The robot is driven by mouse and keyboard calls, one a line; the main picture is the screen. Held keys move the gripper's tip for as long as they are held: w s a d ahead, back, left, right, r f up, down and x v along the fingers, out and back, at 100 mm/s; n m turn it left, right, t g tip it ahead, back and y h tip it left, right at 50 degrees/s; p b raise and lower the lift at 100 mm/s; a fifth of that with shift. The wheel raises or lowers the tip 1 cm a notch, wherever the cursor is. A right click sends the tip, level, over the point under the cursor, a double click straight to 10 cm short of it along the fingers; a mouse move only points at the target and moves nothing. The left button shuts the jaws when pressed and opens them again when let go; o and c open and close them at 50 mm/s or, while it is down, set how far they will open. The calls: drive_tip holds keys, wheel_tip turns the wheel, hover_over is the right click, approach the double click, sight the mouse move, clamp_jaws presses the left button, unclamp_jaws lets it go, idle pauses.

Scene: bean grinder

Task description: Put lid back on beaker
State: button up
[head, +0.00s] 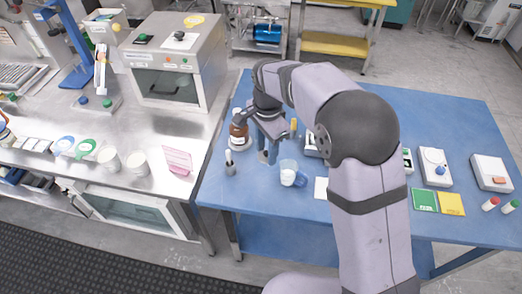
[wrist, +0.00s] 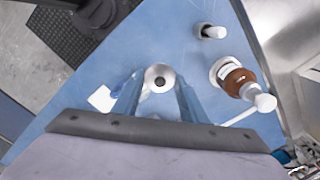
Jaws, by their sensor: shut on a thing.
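My gripper (wrist: 158,84) is shut on a round silver-white lid (wrist: 160,70) with a dark centre, seen between the fingertips in the wrist view. In the head view my gripper (head: 266,157) points down above the blue table, and the lid cannot be made out there. A clear beaker (head: 287,166) with white contents stands upright on the table, just right of the fingertips in the head view. A blue item shows beside it. The beaker cannot be picked out clearly in the wrist view.
A brown bottle (head: 238,130) stands on a white base left of my gripper, also in the wrist view (wrist: 236,80). White paper (head: 321,187) lies right of the beaker. Several devices stand farther right.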

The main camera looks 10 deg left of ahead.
drive_tip(key=w+d+m+p, duration=0.2)
drive_tip(key=w+d+p, duration=0.2)
drive_tip(key=d+p, duration=0.3)
drive_tip(key=w+d+m+p, duration=0.2)
drive_tip(key=w+d+p, duration=0.25)
drive_tip(key=d, duration=0.35)
drive_tip(key=w+r+n, duration=0.3)
drive_tip(key=w, duration=0.4)
drive_tip(key=shift+w+r, duration=0.1)
drive_tip(key=shift+f, duration=0.2)
drive_tip(key=shift+f+b, duration=1.95)
drive_tip(key=shift+f, duration=1.05)
drive_tip(key=shift+f, duration=0.15)
